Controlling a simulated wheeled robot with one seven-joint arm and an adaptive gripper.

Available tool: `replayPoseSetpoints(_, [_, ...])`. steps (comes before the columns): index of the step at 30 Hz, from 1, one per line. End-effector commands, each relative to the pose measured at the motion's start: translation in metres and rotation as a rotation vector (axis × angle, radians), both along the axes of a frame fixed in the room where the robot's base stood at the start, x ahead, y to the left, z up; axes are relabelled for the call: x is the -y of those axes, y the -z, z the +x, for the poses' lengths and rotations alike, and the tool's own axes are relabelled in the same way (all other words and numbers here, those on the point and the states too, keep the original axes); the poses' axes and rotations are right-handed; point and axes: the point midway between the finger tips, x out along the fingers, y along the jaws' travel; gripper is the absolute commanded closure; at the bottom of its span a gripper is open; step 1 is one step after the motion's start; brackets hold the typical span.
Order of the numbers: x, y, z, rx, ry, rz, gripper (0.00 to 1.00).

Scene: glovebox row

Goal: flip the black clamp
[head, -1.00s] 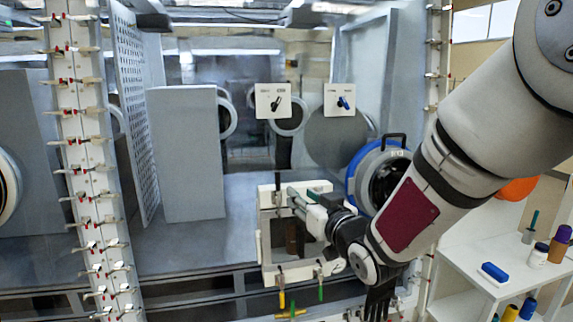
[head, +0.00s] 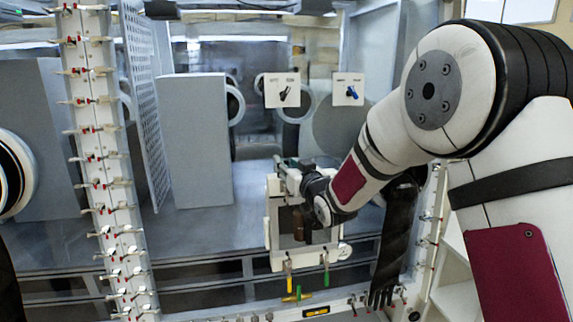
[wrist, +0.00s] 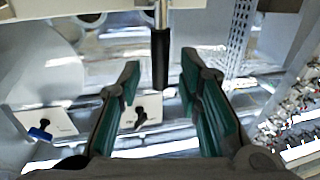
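A black clamp handle (wrist: 160,62) on a metal rod hangs from the top of the wrist view. It lies between the two teal fingers of my gripper (wrist: 161,68), with a gap on each side. My gripper is open and does not touch it. In the head view my gripper (head: 284,172) is at the upper part of a pale clamp frame (head: 272,235). My wrist and arm cover much of that area, so I cannot make out the black handle there. The clamp's base is out of the wrist view.
A plate with a black switch (head: 283,90) and one with a blue switch (head: 348,90) are on the window. Yellow (head: 289,266) and green (head: 326,270) clamp handles hang below the frame. A grey block (head: 195,140) and perforated panel (head: 146,110) stand left.

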Motion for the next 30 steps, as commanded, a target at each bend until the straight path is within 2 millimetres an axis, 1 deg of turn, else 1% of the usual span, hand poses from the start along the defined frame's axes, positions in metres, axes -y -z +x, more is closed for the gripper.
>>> replayPoseSetpoints(4, [-0.004, 0.000, 0.006, 0.000, 0.000, 0.000, 0.68])
replayPoseSetpoints(12, [-0.004, 0.000, 0.008, 0.000, 0.000, 0.000, 0.68])
replayPoseSetpoints(13, [-0.004, 0.000, 0.008, 0.000, 0.000, 0.000, 0.72])
replayPoseSetpoints(14, [-0.004, 0.000, 0.007, 0.000, 0.000, 0.000, 0.79])
replayPoseSetpoints(15, [-0.004, 0.000, 0.007, 0.000, 0.000, 0.000, 0.88])
replayPoseSetpoints(17, [-0.004, 0.000, 0.007, 0.000, 0.000, 0.000, 1.00])
replayPoseSetpoints(25, [-0.004, 0.000, 0.008, 0.001, 0.000, 0.000, 1.00])
replayPoseSetpoints(30, [-0.004, 0.002, 0.015, 0.016, 0.000, 0.005, 1.00])
